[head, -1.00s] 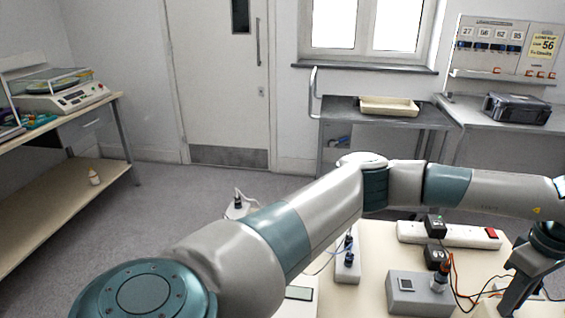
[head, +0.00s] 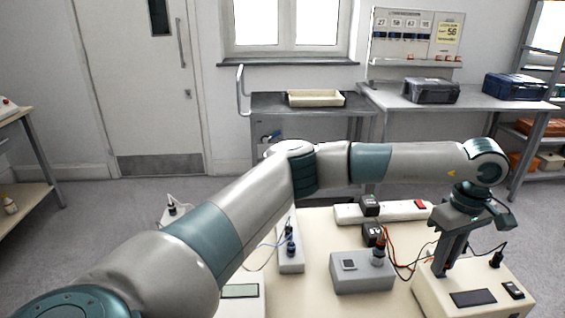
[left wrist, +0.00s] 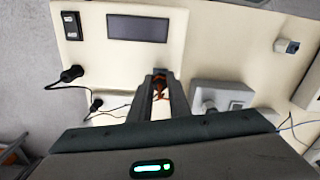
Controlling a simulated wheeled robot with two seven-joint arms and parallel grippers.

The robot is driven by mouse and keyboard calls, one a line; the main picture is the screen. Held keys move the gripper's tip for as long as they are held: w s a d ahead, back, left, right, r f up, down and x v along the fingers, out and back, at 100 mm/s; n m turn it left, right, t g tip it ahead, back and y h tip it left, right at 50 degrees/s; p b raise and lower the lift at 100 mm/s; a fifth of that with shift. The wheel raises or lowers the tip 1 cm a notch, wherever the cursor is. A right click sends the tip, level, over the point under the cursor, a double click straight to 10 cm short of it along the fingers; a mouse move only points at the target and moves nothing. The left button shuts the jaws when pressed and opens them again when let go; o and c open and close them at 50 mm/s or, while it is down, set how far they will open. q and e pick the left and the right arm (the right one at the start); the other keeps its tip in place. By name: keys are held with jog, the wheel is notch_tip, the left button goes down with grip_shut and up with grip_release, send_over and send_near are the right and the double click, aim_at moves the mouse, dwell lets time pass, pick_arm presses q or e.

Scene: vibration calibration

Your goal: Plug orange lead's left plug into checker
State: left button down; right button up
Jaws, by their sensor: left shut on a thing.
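My left gripper (head: 444,270) reaches down at the left edge of a cream box (head: 447,304) at the right of the table, which appears to be the checker. The box has a dark display (head: 473,298) and a black switch (head: 513,290). In the left wrist view, the fingers (left wrist: 160,88) are shut on a small orange-red piece (left wrist: 160,94), apparently the orange lead's plug, just beside the box (left wrist: 100,60). The fingers hide most of it. A black plug (left wrist: 72,74) stands at the box's edge. My right gripper is not in view.
My left arm spans over the table.

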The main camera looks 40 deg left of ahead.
pick_arm(q)
jog(key=shift+f+m, duration=0.3)
jog(key=shift+f, duration=0.05)
dwell(0.3)
jog(key=shift+r+m+b, duration=0.1)
jog(key=shift+m+b, duration=0.95)
jog(key=shift+m, duration=1.15)
jog(key=shift+m, duration=0.6)
jog(key=shift+m+b, duration=0.55)
jog(key=shift+m, duration=0.65)
jog(key=c, duration=1.6)
grip_release()
jog(key=shift+d, duration=0.1)
